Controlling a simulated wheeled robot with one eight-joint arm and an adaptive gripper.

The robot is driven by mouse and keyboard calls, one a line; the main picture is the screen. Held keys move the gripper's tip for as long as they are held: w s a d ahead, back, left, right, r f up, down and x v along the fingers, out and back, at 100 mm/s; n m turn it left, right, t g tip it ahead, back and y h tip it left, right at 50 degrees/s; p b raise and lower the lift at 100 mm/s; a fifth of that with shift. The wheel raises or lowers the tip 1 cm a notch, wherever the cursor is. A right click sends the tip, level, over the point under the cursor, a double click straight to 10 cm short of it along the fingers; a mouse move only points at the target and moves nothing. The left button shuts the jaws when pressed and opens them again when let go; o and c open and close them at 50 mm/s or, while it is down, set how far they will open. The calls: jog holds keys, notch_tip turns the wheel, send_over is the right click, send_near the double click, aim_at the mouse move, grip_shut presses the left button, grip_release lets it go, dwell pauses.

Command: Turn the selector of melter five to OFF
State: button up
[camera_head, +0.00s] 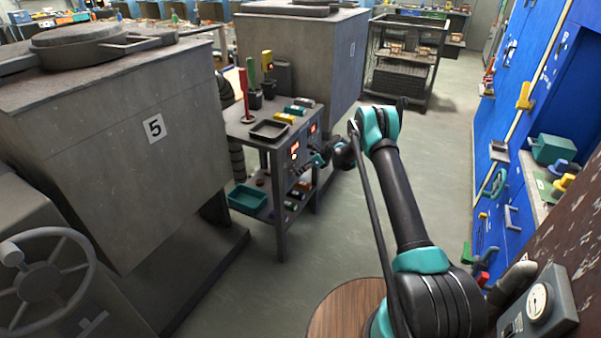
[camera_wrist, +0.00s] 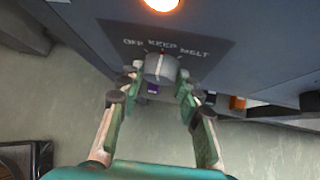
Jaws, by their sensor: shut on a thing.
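The selector (camera_wrist: 160,68) is a round grey knob on a dark panel, seen in the wrist view below the words OFF, KEEP and MELT. Its red mark points up, towards KEEP. My gripper (camera_wrist: 159,74) is shut on the knob, with one green-padded finger on each side of it. In the head view my gripper (camera_head: 322,158) is at the front of the small cart's control panel, and the knob there is hidden or too small to tell. Melter five (camera_head: 100,165) is the big grey block with the 5 label, left of the cart.
A lit orange lamp (camera_wrist: 162,4) sits above the selector. The grey cart (camera_head: 283,225) carries a black tray (camera_head: 268,130) on top and a teal bin (camera_head: 248,198) on its lower shelf. Blue cabinets (camera_head: 515,110) line the right. The floor between is clear.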

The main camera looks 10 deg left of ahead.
jog(key=shift+s+a+n+t+h, duration=0.15)
jog(key=shift+n+t+h, duration=0.3)
jog(key=shift+t, duration=0.6)
jog(key=shift+s+d+n+t+h, duration=0.1)
jog(key=shift+s+n+t+h, duration=0.15)
jog(key=shift+n+t, duration=0.65)
jog(key=shift+s+a+n+t+h, duration=0.1)
jog(key=shift+n+t+h, duration=0.3)
jog(key=shift+t, duration=0.85)
jog(key=o, duration=1.1)
jog(key=shift+o, duration=0.2)
jog(key=v, duration=1.2)
jog(key=shift+s, duration=0.15)
